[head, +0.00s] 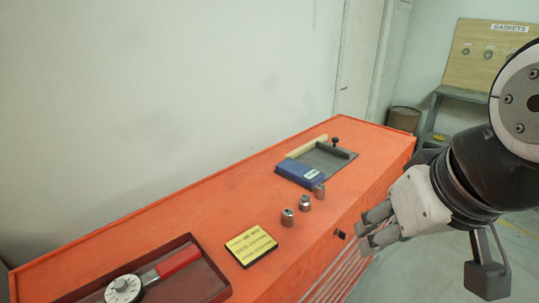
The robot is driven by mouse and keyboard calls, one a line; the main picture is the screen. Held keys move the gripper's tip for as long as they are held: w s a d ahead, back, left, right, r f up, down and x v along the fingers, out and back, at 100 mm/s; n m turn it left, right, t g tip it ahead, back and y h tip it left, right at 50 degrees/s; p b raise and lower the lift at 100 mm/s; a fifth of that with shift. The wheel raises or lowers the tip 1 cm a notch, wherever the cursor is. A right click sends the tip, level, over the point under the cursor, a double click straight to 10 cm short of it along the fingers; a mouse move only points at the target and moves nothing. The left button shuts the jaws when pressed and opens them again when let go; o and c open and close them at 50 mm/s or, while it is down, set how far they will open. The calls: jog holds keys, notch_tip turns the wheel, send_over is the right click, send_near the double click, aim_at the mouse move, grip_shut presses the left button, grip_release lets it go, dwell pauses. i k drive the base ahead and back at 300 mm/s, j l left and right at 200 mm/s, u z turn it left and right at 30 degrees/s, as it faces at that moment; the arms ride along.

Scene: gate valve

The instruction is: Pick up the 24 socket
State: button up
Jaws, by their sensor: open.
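Three small metal sockets stand in a row on the orange cabinet top (190,213): a near one (288,218), a middle one (305,203) and a far one (319,191). Their size marks are too small to read, so I cannot tell which is the 24 socket. My gripper (366,229) is open and empty in the head view. It appears to the right of the sockets, by the cabinet's front edge, with its fingers pointing left. It touches none of the sockets.
A yellow plaque (251,245) lies left of the sockets. A dark red tray (205,285) holds a dial tool with a red handle (180,262). A blue block (298,173) sits on a grey plate (323,156) behind the sockets. A wall bounds the cabinet's back.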

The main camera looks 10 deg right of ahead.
aim_at(319, 192)
jog(key=u, duration=0.6)
jog(key=i+l+u, duration=0.1)
jog(key=l+u, duration=1.1)
jog(key=l, duration=1.15)
jog(key=k, duration=0.05)
